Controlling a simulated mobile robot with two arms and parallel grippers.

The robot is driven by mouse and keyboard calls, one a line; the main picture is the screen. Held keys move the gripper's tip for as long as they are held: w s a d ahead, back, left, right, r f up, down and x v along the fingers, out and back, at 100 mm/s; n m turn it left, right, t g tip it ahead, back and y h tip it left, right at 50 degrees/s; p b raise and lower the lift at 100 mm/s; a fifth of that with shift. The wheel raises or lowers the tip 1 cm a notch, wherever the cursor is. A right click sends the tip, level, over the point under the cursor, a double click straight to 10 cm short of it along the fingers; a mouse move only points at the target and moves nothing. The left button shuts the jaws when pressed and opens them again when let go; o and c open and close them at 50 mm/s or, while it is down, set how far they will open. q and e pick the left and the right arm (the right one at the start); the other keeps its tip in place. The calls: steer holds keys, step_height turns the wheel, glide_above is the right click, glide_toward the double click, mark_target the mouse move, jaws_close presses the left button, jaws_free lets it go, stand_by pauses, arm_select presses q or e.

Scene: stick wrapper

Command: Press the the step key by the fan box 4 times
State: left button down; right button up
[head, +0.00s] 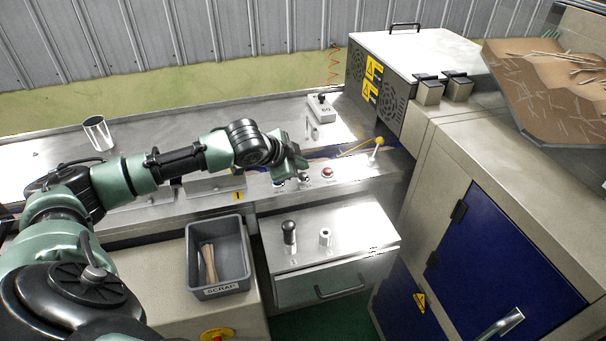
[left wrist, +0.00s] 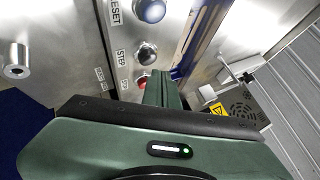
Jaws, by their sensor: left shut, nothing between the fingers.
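The step key (head: 304,178) is a small round key in a bright metal ring on the console front, between the reset key (head: 278,184) and a red key (head: 327,172). In the left wrist view the step key (left wrist: 147,53) shows beside its STEP label, with the reset key (left wrist: 150,10) above and the red key (left wrist: 142,83) below, partly hidden. My left gripper (head: 298,166) is shut and empty, close over the keys; its fingers (left wrist: 163,76) appear just below and right of the step key. I cannot tell whether they touch it. The fan box (head: 380,85) stands right of the keys. My right gripper is out of view.
A yellow-knobbed lever (head: 378,143) stands right of the red key. Below are a grey scrap bin (head: 218,290) and a steel drawer unit (head: 350,235) with a black-handled knob (head: 289,232). A metal cup (head: 97,132) stands at the left on the console.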

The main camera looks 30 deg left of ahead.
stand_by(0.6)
arm_select(q)
steer(key=shift+f, duration=0.15)
steer(key=shift+f, duration=0.25)
steer(key=shift+f, duration=0.5)
stand_by(0.9)
steer(key=shift+r+p, duration=0.9)
steer(key=shift+p, duration=0.4)
